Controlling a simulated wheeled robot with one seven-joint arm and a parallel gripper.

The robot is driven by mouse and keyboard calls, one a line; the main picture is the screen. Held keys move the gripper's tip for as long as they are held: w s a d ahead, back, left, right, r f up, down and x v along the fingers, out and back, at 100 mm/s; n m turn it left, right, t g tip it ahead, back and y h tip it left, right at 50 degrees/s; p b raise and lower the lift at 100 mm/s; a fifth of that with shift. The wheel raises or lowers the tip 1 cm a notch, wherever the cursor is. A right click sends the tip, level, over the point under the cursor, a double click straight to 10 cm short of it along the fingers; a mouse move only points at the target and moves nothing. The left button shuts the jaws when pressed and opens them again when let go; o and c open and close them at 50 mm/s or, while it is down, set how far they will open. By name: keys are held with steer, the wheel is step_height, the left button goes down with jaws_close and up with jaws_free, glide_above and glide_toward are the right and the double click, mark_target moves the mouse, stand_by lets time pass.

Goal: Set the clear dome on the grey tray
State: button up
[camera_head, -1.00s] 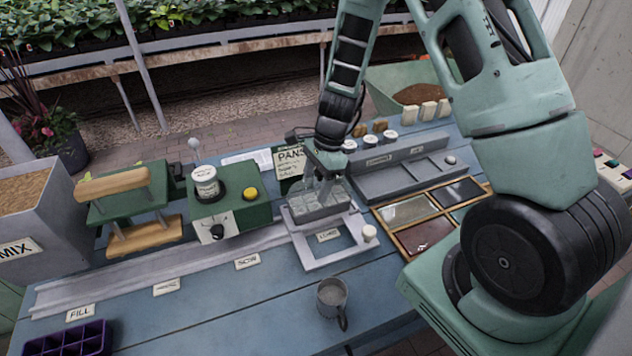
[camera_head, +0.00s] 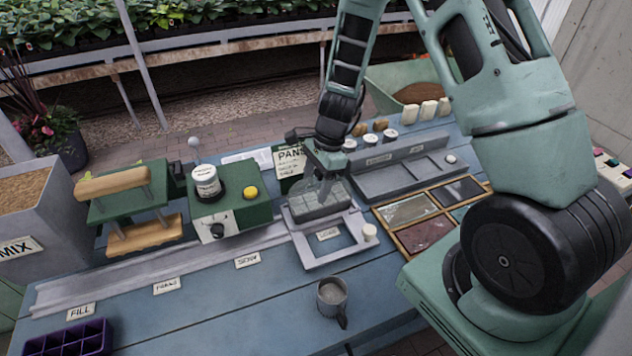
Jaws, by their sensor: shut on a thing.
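The clear dome (camera_head: 322,203) is a see-through box-shaped cover below my gripper (camera_head: 326,176). My gripper is shut on the dome's top. The grey tray (camera_head: 318,212) is under the dome, at the back of a pale frame labelled LOAD (camera_head: 327,234). The dome looks to be down at the tray, but I cannot tell whether its rim rests fully on it. My fingers are small and partly hidden by the wrist.
A green device with a yellow button (camera_head: 250,193) stands left of the frame. A grey rack (camera_head: 405,170) and a wooden box of coloured panes (camera_head: 428,215) lie to the right. A metal mug (camera_head: 331,297) stands in front. The blue bench front is mostly clear.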

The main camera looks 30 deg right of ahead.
mark_target(316, 171)
steer(key=shift+f+b, duration=0.4)
steer(key=shift+f, duration=0.15)
stand_by(0.4)
steer(key=o, duration=1.4)
steer(key=shift+o, duration=0.2)
steer(key=shift+r, duration=0.1)
steer(key=shift+r+p, duration=3.7)
steer(key=shift+r, duration=0.25)
steer(key=shift+a, duration=0.1)
